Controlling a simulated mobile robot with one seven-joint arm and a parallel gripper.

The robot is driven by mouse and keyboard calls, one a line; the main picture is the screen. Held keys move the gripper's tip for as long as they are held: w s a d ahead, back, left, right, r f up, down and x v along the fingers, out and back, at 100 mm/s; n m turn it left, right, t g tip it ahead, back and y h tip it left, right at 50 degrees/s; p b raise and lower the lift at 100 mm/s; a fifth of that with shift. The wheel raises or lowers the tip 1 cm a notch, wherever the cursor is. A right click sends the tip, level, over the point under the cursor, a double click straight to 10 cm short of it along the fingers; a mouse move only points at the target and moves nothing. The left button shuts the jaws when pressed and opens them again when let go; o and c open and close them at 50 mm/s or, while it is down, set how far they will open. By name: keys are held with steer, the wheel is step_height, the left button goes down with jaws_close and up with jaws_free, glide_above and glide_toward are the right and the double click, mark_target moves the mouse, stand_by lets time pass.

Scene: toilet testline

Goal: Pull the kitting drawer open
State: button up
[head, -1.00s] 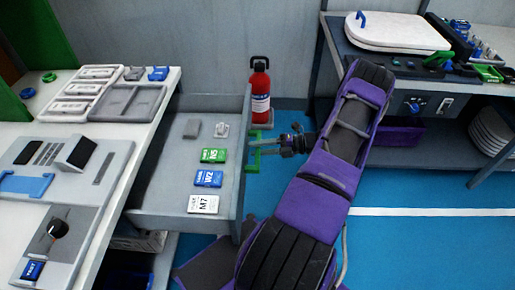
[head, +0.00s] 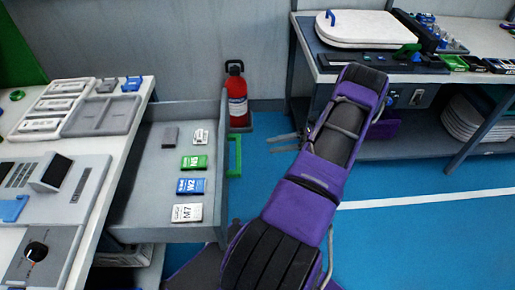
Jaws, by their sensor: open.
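The kitting drawer (head: 150,222) stands pulled out from under the white workbench at the left. Inside it lie a green box (head: 194,163), a blue box (head: 191,187), a white box (head: 187,213) and small grey and white pieces at the back. Its green handle (head: 235,157) is on the drawer's right-hand front face. My gripper (head: 272,143) is open and empty, to the right of the handle and apart from it. My purple arm hides part of the gripper's base.
A red fire extinguisher (head: 237,98) stands by the wall behind the drawer. A second bench (head: 300,62) with a white toilet lid (head: 368,30) is at the right. Blue floor (head: 420,235) lies clear at the lower right.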

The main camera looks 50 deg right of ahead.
steer(key=v, duration=0.4)
stand_by(0.5)
